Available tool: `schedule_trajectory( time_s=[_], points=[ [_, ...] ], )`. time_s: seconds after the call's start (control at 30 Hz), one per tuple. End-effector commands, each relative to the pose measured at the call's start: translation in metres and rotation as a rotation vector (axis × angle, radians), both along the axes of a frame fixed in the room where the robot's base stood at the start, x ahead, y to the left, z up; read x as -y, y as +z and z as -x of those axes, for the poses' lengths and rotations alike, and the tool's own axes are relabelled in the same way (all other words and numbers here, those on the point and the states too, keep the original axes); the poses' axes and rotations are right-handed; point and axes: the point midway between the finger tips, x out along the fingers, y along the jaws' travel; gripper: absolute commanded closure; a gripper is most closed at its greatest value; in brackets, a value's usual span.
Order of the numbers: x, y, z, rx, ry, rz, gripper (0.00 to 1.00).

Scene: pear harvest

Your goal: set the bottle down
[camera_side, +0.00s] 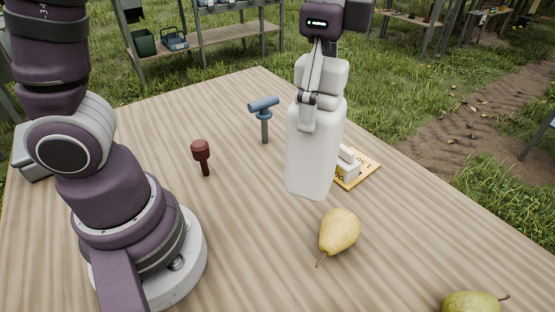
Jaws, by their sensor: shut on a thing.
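A white bottle (313,160) with a blocky upper part stands upright in the right half of the table. My gripper (308,112) comes down from above and is shut on the bottle near its top; one finger shows across its near face. The other finger is hidden behind the bottle. I cannot tell whether the bottle's base touches the wooden table (240,250) or hangs just above it.
A yellow pear (340,232) lies in front of the bottle; another pear (472,303) is at the lower right. A white block on a yellow card (358,178) is partly behind the bottle. A blue mallet (264,108) and dark red mallet (201,152) are to the left.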

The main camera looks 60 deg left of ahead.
Motion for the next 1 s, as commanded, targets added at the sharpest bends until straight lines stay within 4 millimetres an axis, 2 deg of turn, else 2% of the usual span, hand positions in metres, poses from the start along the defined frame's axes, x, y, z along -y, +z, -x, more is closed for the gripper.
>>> schedule_trajectory(
  time_s=[0.03, 0.1, 0.23, 0.3, 0.4, 0.5, 0.6, 0.8, 0.93, 1.0],
  points=[
    [-0.02, 0.002, -0.017, 0.0, 0.106, 0.001, 0.78],
    [-0.052, 0.005, -0.037, -0.001, 0.253, 0.001, 0.78],
    [-0.123, 0.007, -0.061, -0.002, 0.536, 0.0, 0.78],
    [-0.163, 0.007, -0.064, -0.003, 0.68, -0.001, 0.78],
    [-0.212, 0.007, -0.059, -0.002, 0.851, -0.005, 0.78],
    [-0.25, 0.006, -0.049, -0.001, 0.987, -0.009, 0.78],
    [-0.284, 0.004, -0.035, -0.002, 1.11, -0.013, 0.78],
    [-0.331, -0.011, 0.003, -0.003, 1.066, -0.014, 0.78],
    [-0.344, -0.02, 0.016, -0.002, 1.046, -0.013, 0.78],
    [-0.345, -0.031, 0.018, -0.004, 1.041, -0.012, 0.78]
  ],
)
